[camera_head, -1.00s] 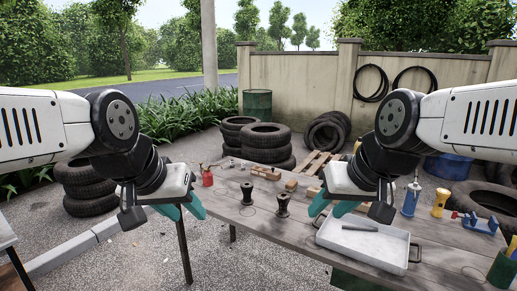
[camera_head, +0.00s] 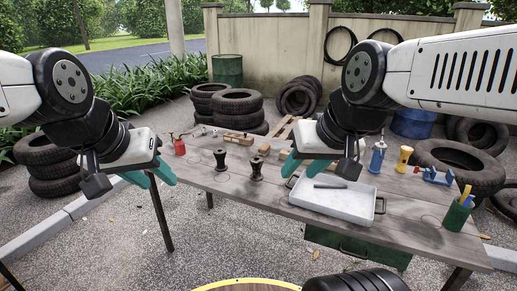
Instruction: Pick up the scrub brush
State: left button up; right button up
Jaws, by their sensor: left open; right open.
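A long brown wooden block (camera_head: 235,137) lies at the back of the table, left of centre; it may be the scrub brush, but its bristles are too small to make out. A shorter wooden block (camera_head: 264,149) lies to its right. My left gripper (camera_head: 153,181) is open and empty, off the table's left end, to the left of both blocks. My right gripper (camera_head: 304,166) is open and empty above the back left part of the tray, to the right of both blocks. Its body hides part of the table behind it.
The table (camera_head: 225,185) holds a red oil can (camera_head: 179,146), two black spools (camera_head: 256,167), a grey tray (camera_head: 335,203) with a dark tool, a blue bottle (camera_head: 377,158), a yellow flashlight (camera_head: 403,159), a blue vise (camera_head: 434,175) and a green cup (camera_head: 457,214). Tyres (camera_head: 237,101) stand behind.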

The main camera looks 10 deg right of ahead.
aim_at(264, 150)
jog(key=i+j, duration=0.2)
jog(key=i, duration=0.25)
jog(key=i+j, duration=0.25)
jog(key=i, duration=0.2)
jog(key=i+j, duration=0.2)
jog(key=i, duration=0.25)
jog(key=i+j, duration=0.25)
jog(key=i, duration=0.2)
